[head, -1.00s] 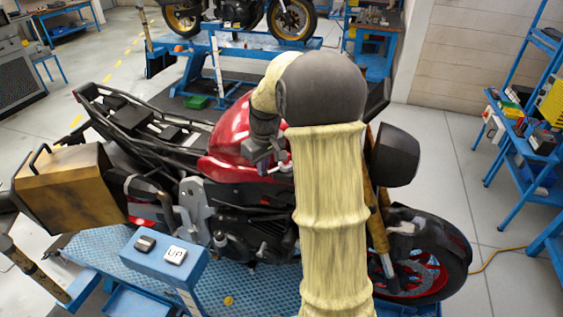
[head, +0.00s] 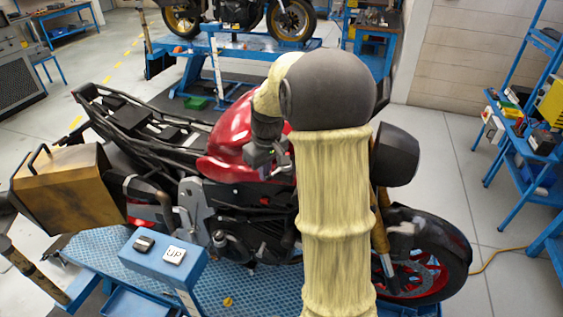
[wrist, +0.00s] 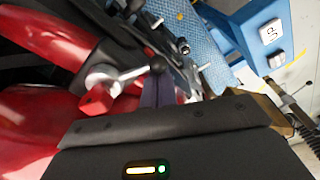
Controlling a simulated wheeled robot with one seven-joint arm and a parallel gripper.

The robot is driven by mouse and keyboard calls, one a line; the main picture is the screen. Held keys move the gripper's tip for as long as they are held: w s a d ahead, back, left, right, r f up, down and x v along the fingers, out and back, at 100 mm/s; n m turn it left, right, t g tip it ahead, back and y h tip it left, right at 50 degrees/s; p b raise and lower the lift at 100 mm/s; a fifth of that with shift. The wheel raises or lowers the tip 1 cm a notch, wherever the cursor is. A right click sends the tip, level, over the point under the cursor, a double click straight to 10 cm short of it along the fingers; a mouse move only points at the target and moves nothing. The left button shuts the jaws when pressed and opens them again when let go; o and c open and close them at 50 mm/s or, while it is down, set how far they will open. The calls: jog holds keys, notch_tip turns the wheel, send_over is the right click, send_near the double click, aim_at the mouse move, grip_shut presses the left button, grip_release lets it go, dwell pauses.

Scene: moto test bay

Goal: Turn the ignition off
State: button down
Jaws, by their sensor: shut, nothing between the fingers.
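The red motorcycle (head: 225,140) stands on a blue lift, its front wheel to the right. My gripper (head: 264,158) is beside the tank, below my bent arm, which hides the handlebar area. In the wrist view my gripper (wrist: 158,88) has its grey-purple fingers together, with nothing visible between them. A metal lever with a black ball end (wrist: 130,74) crosses just beyond the fingers. A small red part with a hole (wrist: 97,102) sits at the lever's round grey base, left of the fingers. I cannot tell whether this is the ignition switch, or its position.
A blue control box with an UP button (head: 165,262) stands in front of the lift. A brown box (head: 70,190) hangs at the motorcycle's rear. The black headlight (head: 396,154) is right of my arm. A blue shelf (head: 520,130) stands at far right.

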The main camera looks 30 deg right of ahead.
jog(key=shift+s, duration=0.25)
dwell(0.3)
jog(key=shift+s+d, duration=0.15)
jog(key=shift+s, duration=0.4)
jog(key=shift+s+d, duration=0.1)
jog(key=shift+s, duration=0.05)
jog(key=shift+s+d+f, duration=0.1)
jog(key=shift+s+d, duration=0.05)
jog(key=shift+s, duration=0.2)
dwell(0.4)
jog(key=shift+w+r+p, duration=0.2)
jog(key=shift+r+p, duration=0.15)
jog(key=shift+r, duration=0.2)
jog(key=shift+w+a, duration=0.15)
jog(key=shift+a, duration=0.05)
